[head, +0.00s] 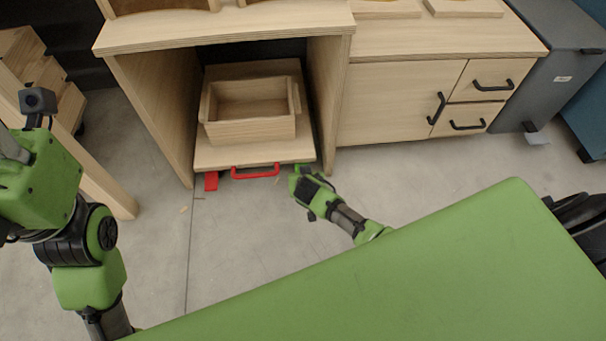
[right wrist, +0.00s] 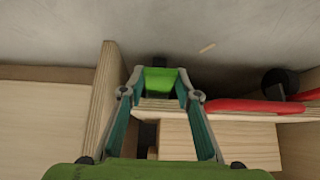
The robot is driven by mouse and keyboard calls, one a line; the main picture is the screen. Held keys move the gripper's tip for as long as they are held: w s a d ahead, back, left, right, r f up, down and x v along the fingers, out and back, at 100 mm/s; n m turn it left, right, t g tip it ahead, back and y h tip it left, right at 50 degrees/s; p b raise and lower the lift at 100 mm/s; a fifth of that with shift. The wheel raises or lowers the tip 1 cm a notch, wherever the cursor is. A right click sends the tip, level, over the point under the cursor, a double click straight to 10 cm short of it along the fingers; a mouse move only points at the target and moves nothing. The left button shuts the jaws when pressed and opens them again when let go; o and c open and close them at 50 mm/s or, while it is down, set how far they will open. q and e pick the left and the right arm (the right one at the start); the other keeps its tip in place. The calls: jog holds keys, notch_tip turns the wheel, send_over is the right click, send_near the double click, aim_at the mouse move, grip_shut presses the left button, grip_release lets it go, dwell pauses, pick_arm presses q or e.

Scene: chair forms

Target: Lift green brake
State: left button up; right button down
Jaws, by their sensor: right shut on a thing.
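The green brake (right wrist: 160,80) shows in the right wrist view as a small bright green block at the edge of a low wooden cart (head: 205,154). My right gripper (right wrist: 159,84) has its two fingertips on either side of it and is shut on it. In the head view my right gripper (head: 301,178) is at the cart's front right corner, and its own hand largely hides the brake and the fingers. My left gripper (head: 12,147) is raised at the left edge, partly cut off, its fingers unclear.
A red handle (head: 255,172) and a red brake (head: 211,181) are at the cart's front. An open wooden box (head: 252,131) sits on the cart, between the desk's side panels (head: 330,105). A cabinet (head: 400,100) stands to the right. The floor in front (head: 230,235) is mostly clear.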

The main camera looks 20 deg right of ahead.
jog(key=shift+w+r, duration=0.1)
dwell(0.4)
jog(key=c, duration=1.5)
grip_release()
jog(key=v, duration=1.2)
